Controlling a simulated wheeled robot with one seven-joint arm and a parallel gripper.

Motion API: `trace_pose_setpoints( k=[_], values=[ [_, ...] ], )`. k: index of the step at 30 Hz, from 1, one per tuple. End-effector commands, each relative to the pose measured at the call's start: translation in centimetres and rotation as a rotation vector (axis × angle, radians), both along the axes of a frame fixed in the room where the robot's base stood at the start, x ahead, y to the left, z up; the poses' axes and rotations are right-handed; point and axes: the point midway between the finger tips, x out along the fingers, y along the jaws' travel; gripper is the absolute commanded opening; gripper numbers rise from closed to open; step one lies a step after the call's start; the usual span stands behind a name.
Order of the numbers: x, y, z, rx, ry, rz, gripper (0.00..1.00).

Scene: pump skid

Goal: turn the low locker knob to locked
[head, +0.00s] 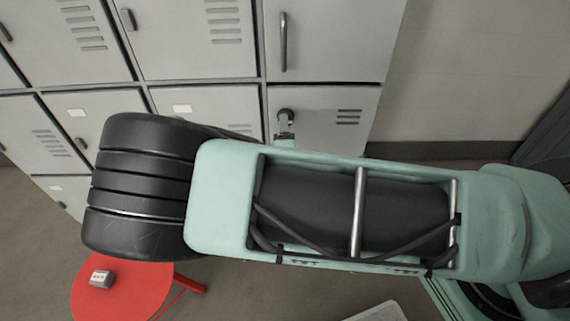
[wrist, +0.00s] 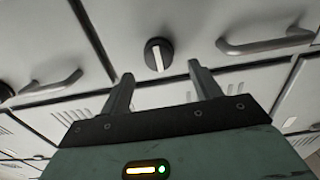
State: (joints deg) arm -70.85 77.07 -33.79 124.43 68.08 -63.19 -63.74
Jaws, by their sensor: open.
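The low locker knob is a round black dial with a pale pointer bar. In the wrist view the knob (wrist: 158,55) is ahead, its bar close to upright in the picture. In the head view the knob (head: 285,116) shows on the lower right locker door (head: 330,118), just above my arm. My gripper (wrist: 160,70) is open, one finger on each side of the knob's line in the wrist view. Nothing is between the fingers, and they look short of the knob; the exact gap cannot be told. In the head view my arm hides most of the gripper.
A bar handle (wrist: 265,42) is right of the knob in the wrist view, and another handle (wrist: 48,86) is to the left. A red round stool (head: 125,292) with a small white device (head: 101,278) stands at lower left. Bare wall (head: 450,70) is at right.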

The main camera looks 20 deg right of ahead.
Motion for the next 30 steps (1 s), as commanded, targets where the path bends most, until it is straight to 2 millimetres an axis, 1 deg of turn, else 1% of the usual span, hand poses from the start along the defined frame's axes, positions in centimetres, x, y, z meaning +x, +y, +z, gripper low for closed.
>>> trace_pose_setpoints(
  k=[1, 9, 12, 15, 18, 21, 30],
  values=[
    [-1.2, 0.5, 0.0, 0.0, 0.002, 0.004, 0.63],
    [-7.3, 2.4, 0.0, 0.0, 0.001, 0.004, 0.63],
    [-9.1, 3.1, 0.0, 0.0, 0.002, 0.004, 0.63],
    [-10.6, 3.5, 0.0, 0.001, 0.001, 0.002, 0.63],
    [-11.6, 3.8, 0.0, 0.0, 0.001, 0.002, 0.63],
    [-12.1, 3.9, 0.0, -0.001, 0.001, 0.001, 0.63],
    [-12.3, 4.0, 0.0, -0.001, 0.0, 0.0, 0.63]
  ],
)
